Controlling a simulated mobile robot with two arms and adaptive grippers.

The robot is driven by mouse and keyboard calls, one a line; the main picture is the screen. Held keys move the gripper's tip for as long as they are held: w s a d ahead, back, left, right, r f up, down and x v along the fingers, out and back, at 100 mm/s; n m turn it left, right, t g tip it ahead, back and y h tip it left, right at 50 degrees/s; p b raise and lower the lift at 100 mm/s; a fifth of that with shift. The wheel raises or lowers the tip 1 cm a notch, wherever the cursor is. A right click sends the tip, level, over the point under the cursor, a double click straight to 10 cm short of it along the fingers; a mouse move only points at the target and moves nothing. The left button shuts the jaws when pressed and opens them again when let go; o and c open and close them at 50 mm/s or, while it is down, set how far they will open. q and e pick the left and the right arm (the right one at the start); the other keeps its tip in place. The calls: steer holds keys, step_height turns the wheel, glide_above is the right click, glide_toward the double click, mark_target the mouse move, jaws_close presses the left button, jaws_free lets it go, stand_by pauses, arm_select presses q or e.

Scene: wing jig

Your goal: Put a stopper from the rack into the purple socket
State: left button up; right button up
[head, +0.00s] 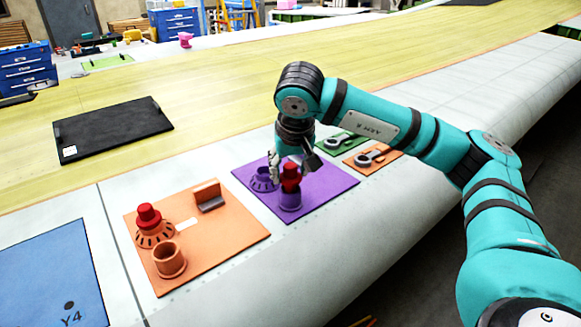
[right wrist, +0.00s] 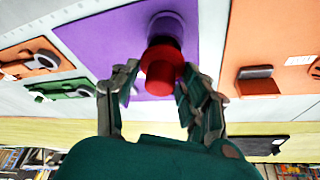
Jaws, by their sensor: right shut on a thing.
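My right gripper (head: 290,165) is shut on a red stopper (head: 290,178). The stopper is upright, directly over the purple socket (head: 290,200), a short cylinder on the purple mat (head: 325,190). Its lower end meets the socket's mouth in the picture; how deep it sits I cannot tell. In the right wrist view the stopper (right wrist: 161,70) is between the two fingers (right wrist: 160,92), with the purple socket (right wrist: 169,25) beyond it. A purple slotted holder (head: 262,182) beside the socket shows no stopper. My left gripper is not in view.
An orange mat (head: 220,235) at left carries a slotted holder (head: 155,236) with another red stopper (head: 149,215), an orange socket (head: 170,260) and a bracket (head: 208,197). Green (head: 340,144) and orange (head: 374,158) plates lie behind the purple mat. A black mat (head: 112,128) lies further back.

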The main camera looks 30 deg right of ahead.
steer(key=shift+f+b, duration=0.8)
steer(key=shift+f, duration=0.15)
steer(key=o, duration=1.2)
steer(key=shift+r, duration=0.15)
steer(key=v, duration=1.2)
